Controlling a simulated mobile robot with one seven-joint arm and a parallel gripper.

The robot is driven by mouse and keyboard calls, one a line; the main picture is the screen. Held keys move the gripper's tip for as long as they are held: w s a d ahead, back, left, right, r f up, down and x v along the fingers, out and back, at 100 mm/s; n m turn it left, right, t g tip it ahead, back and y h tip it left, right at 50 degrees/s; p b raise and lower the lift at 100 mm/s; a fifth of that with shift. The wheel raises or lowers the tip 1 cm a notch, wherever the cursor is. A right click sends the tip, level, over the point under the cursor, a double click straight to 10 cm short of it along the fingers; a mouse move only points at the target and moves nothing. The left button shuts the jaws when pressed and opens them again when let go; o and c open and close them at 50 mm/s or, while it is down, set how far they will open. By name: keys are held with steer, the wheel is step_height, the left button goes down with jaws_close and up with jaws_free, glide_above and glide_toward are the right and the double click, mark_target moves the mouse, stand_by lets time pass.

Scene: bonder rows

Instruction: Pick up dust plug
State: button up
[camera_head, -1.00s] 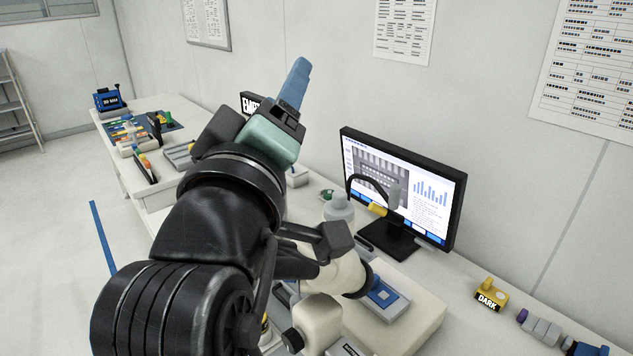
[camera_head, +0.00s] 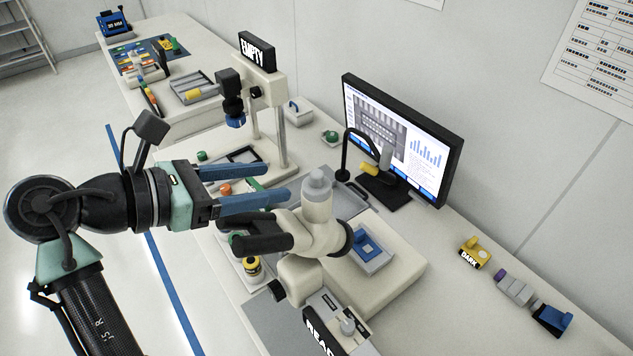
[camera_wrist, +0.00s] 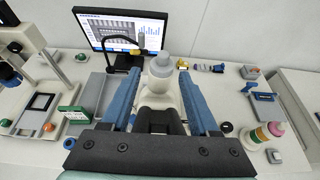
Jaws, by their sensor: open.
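My gripper (camera_head: 277,183) is open, its two long blue fingers pointing right above the bench, beside the white microscope (camera_head: 318,205). In the wrist view my gripper (camera_wrist: 160,72) has the microscope's grey cap (camera_wrist: 161,66) showing between its fingers, with nothing visibly held. I cannot tell for sure which small part is the dust plug. Small candidates are an orange knob (camera_head: 225,189) near the fingers, a green-topped piece (camera_head: 331,137) behind the microscope, and a blue ring (camera_wrist: 69,143) and a black ring (camera_wrist: 227,127) on the bench in the wrist view.
A monitor (camera_head: 402,140) and bent lamp stand behind the microscope. A post with an EMPTY sign (camera_head: 257,51) rises beyond the fingers. A yellow DARK block (camera_head: 475,252) sits at right. A bottle (camera_wrist: 264,135) stands at right in the wrist view. Floor at left is clear.

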mark_target(315, 174)
steer(key=x, duration=0.4)
steer(key=shift+d+p, duration=0.15)
steer(key=shift+p, duration=0.25)
steer(key=x, duration=0.1)
steer(key=p+x, duration=0.1)
steer(key=x, duration=0.1)
steer(key=r+p+x, duration=0.1)
steer(key=shift+d+f, duration=0.15)
steer(key=shift+d, duration=0.2)
steer(key=shift+w+d+f, duration=0.25)
steer(key=shift+d, duration=0.05)
jaws_close()
